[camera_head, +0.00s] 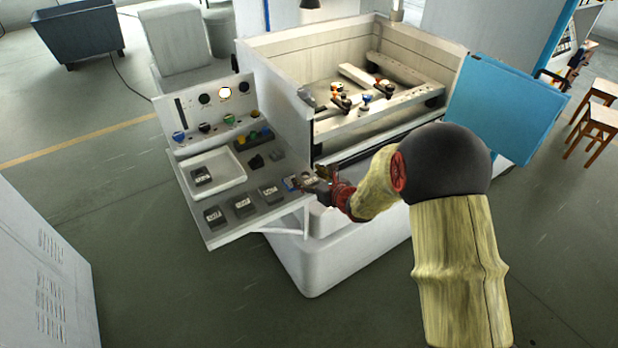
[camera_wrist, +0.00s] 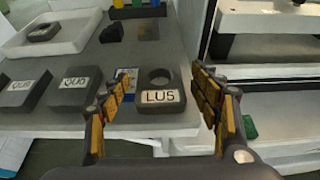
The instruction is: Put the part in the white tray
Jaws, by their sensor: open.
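A dark grey block labelled LU5 (camera_wrist: 160,97), with a round recess in its top, lies on the grey shelf near its right end. My gripper (camera_wrist: 164,94) is open, its yellow-padded fingers to the left and right of this block in the wrist view, with visible gaps. In the head view my gripper (camera_head: 318,181) is at the shelf's right end and largely hides that block. The white tray (camera_wrist: 77,42) is at the back left of the shelf with one dark labelled block (camera_wrist: 44,32) inside. The tray (camera_head: 236,175) also shows in the head view.
Several similar labelled blocks (camera_head: 243,206) stand along the shelf's front. A blue-and-white card (camera_wrist: 126,78) lies left of the LU5 block. Small dark pieces (camera_head: 256,162) lie right of the tray. A knobbed panel (camera_head: 207,113) rises behind; the machine tank (camera_head: 283,109) stands to the right.

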